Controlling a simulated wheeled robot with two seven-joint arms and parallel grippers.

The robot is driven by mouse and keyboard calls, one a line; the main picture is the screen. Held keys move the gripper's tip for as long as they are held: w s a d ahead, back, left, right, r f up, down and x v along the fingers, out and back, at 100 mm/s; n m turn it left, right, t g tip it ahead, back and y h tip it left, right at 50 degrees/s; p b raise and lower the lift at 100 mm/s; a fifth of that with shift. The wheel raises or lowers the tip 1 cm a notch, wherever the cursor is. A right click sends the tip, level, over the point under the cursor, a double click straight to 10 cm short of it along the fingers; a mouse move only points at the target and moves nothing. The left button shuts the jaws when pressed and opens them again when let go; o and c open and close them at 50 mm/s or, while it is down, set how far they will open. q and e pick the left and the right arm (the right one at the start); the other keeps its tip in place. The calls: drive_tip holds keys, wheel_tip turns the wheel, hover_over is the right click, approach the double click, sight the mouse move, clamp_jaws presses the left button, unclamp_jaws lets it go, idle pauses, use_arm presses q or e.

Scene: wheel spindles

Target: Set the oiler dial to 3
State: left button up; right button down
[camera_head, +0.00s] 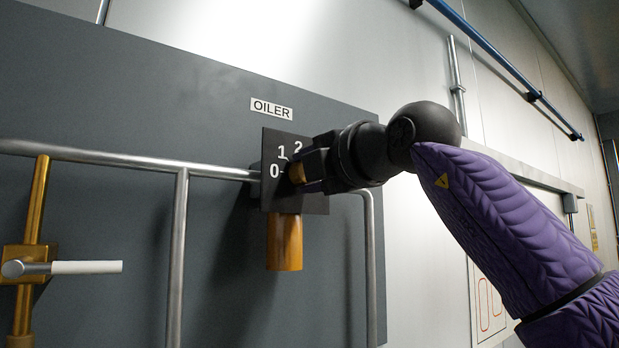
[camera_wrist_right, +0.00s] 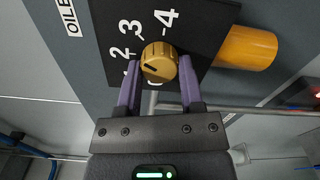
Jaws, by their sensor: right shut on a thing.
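The oiler dial is a round brass knob (camera_wrist_right: 160,61) with a dark pointer mark, set on a black plate (camera_wrist_right: 200,30). The plate carries the numbers 1 to 4 in the right wrist view; the 1 is partly hidden by a finger. The mark sits on the knob's side toward the 1 and 2; its exact reading I cannot tell. My right gripper (camera_wrist_right: 160,90) is shut on the knob, one purple finger on each side. In the head view my right gripper (camera_head: 303,173) covers most of the knob and the 3 and 4. My left gripper is out of view.
An OILER label (camera_head: 271,108) is above the plate. A brass cylinder (camera_head: 285,243) hangs below it. A metal rail (camera_head: 110,160) runs across the grey panel (camera_head: 120,90), with posts on both sides. A brass valve with a white handle (camera_head: 87,267) is at far left.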

drive_tip(key=shift+m+b, duration=0.3)
drive_tip(key=shift+m, duration=1)
drive_tip(key=shift+r, duration=0.1)
drive_tip(key=shift+c, duration=1.2)
unclamp_jaws()
drive_tip(key=b+v, duration=0.6)
drive_tip(key=v, duration=0.4)
